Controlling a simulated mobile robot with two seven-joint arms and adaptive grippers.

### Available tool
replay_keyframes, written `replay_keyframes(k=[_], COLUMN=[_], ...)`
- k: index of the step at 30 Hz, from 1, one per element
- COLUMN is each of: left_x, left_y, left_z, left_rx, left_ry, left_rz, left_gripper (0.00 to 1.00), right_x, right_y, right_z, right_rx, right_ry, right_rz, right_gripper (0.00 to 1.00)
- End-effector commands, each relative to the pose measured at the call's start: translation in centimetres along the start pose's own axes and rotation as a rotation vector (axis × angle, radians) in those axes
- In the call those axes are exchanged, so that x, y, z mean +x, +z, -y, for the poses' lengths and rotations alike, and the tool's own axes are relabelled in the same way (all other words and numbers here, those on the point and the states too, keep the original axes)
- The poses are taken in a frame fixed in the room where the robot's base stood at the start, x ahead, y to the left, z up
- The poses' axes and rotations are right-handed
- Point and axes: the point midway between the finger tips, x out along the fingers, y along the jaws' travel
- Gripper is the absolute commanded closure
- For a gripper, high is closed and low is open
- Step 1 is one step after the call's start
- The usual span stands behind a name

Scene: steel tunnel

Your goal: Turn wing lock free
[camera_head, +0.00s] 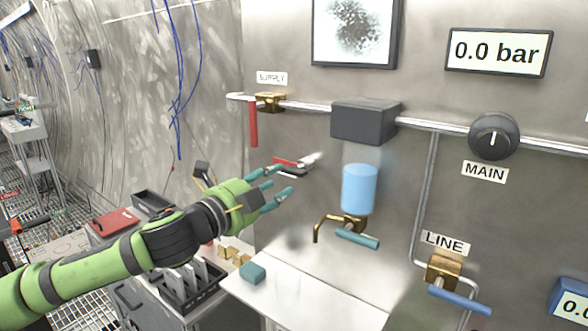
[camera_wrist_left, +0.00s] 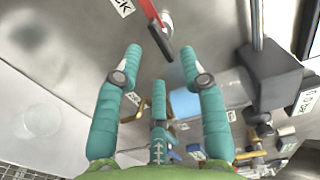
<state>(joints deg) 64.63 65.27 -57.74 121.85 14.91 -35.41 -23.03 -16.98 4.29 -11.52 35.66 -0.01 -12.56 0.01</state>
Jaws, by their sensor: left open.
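The wing lock (camera_head: 289,163) sits on the steel wall, left of the blue cylinder, with a red wing and a dark part. In the left wrist view the wing lock (camera_wrist_left: 160,40) shows near the top as a red bar with a dark bar, beside a partly cut-off label ending in "CK". My left gripper (camera_head: 281,184) has its green-teal fingers spread and empty, just in front of and below the lock. In the left wrist view the left gripper (camera_wrist_left: 161,62) has its fingertips short of the lock, apart from it. My right gripper is not in view.
The red-handled SUPPLY valve (camera_head: 252,122) hangs above left of the lock. The blue cylinder (camera_head: 359,189) and brass tap (camera_head: 340,226) stand out to the right. Below are a pale counter (camera_head: 310,290) with a teal block (camera_head: 252,272) and a dark rack (camera_head: 190,292).

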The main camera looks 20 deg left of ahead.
Motion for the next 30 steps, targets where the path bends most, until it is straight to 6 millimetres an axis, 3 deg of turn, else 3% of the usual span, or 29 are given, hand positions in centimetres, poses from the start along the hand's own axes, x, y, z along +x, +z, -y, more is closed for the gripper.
replay_keyframes(k=[9,20,23,24,30], left_x=[4.5,5.1,5.1,5.1,5.1], left_y=[0.0,0.0,0.0,0.0,0.0], left_z=[0.3,0.1,0.1,0.1,0.1], left_rx=[-0.002,0.0,-0.001,-0.001,-0.002], left_ry=[-0.001,-0.002,-0.002,-0.002,-0.002], left_rz=[0.0,0.0,0.0,0.0,0.0], left_gripper=[0.59,0.59,0.95,1.0,1.0], right_x=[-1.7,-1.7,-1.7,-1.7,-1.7], right_y=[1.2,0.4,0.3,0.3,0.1], right_z=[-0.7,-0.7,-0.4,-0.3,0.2], right_rx=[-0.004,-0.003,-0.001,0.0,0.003], right_ry=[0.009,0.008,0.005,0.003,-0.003], right_rz=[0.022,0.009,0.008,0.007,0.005], right_gripper=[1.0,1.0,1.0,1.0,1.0])
